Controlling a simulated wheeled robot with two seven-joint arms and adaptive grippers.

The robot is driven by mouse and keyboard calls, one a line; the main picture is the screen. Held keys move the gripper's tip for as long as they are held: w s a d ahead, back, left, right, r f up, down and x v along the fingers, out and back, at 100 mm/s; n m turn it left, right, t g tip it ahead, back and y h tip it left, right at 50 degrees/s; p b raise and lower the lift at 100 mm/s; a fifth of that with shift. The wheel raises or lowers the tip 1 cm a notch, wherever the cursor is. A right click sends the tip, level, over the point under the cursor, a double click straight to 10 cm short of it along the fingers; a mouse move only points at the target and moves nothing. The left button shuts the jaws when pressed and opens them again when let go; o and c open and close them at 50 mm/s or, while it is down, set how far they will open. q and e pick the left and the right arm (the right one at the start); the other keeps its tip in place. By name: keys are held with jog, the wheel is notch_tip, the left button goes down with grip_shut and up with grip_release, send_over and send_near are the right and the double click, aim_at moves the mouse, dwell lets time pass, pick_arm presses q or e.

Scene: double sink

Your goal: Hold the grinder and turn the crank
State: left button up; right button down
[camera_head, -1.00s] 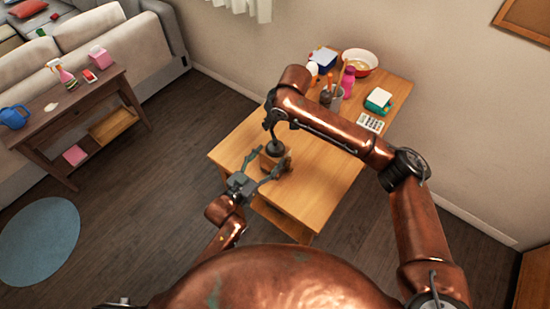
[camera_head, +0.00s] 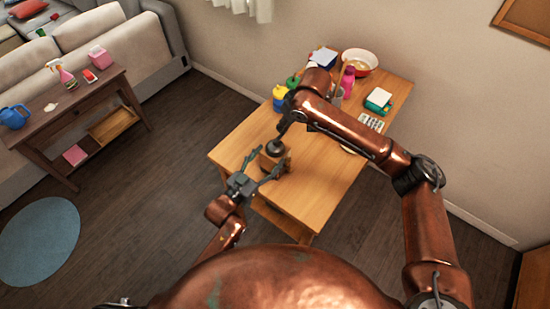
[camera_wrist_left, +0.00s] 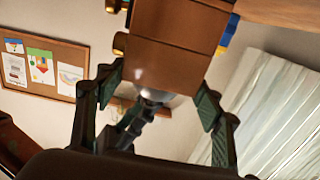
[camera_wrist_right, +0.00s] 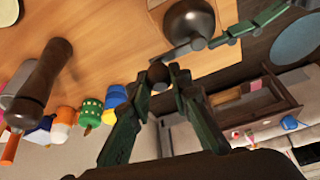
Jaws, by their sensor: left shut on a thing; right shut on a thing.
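The grinder is a wooden box (camera_head: 270,163) with a dark dome (camera_head: 275,148) on top, upright on the wooden table. Its box (camera_wrist_left: 175,40) fills the top of the left wrist view. My left gripper (camera_head: 265,166) is shut on the box, one finger on each side. In the right wrist view, the dome (camera_wrist_right: 190,22) has a thin metal crank (camera_wrist_right: 184,50) ending in a round brown knob (camera_wrist_right: 157,72). My right gripper (camera_wrist_right: 163,78) is shut on this knob, beside the dome. In the head view the knob is too small to make out.
Bottles, a calculator (camera_head: 370,123), a green-and-white box (camera_head: 379,100) and a red-rimmed bowl (camera_head: 360,62) stand at the table's back. A dark brown turned object (camera_wrist_right: 40,85) shows in the right wrist view. The table (camera_head: 315,185) right of the grinder is clear.

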jog(key=shift+s+d+f, duration=0.1)
jog(key=shift+s+d, duration=0.7)
jog(key=shift+s, duration=0.1)
jog(key=c, duration=2.2)
grip_release()
jog(key=shift+s, duration=0.2)
jog(key=o, duration=0.5)
jog(key=v, duration=1.2)
jog(key=shift+w, duration=0.1)
pick_arm(q)
jog(key=o, duration=1.3)
